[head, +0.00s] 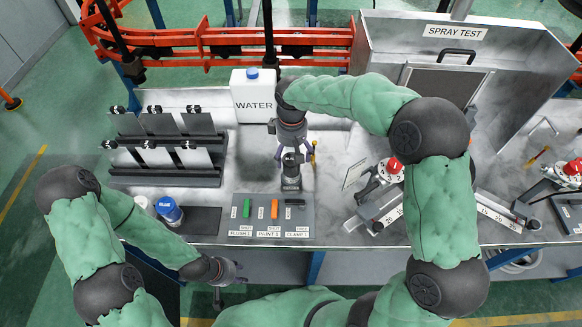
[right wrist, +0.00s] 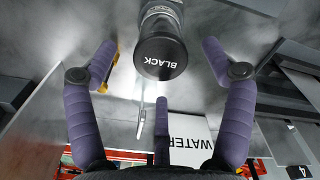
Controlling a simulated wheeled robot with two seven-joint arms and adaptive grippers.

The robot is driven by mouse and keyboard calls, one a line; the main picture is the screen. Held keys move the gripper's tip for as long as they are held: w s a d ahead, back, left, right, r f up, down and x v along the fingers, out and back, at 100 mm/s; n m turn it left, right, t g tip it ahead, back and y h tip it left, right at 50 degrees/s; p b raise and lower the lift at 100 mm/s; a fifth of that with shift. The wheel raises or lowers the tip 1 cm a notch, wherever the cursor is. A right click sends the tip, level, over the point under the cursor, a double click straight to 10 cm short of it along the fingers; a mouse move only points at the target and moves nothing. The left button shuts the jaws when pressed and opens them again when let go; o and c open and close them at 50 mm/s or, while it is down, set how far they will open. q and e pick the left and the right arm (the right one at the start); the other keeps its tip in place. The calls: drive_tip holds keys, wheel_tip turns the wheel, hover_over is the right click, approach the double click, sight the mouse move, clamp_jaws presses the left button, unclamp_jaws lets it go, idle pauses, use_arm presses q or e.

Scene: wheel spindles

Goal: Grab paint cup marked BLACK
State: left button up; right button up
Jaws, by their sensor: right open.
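The paint cup marked BLACK (head: 291,183) stands on the table behind the grey label board in the head view. Its dark round lid (right wrist: 160,58) with the word BLACK faces the camera in the right wrist view. My right gripper (head: 291,156) points down just above the cup. In the right wrist view its purple fingers (right wrist: 160,75) are spread wide, with the cup between and beyond them, and nothing is gripped. My left gripper (head: 228,276) is low in front of the table edge, away from the cup; its fingers are too small to judge.
A blue-lidded cup (head: 169,211) stands at the front left. A white WATER jug (head: 253,98) is behind my right gripper. A panel rack (head: 165,173) is left, a SPRAY TEST booth (head: 500,95) right.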

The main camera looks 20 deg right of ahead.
sight(291, 159)
drive_tip(key=shift+w+f+b, duration=0.1)
drive_tip(key=shift+f+b, duration=0.8)
drive_tip(key=shift+f, duration=2.1)
drive_tip(key=c, duration=1.5)
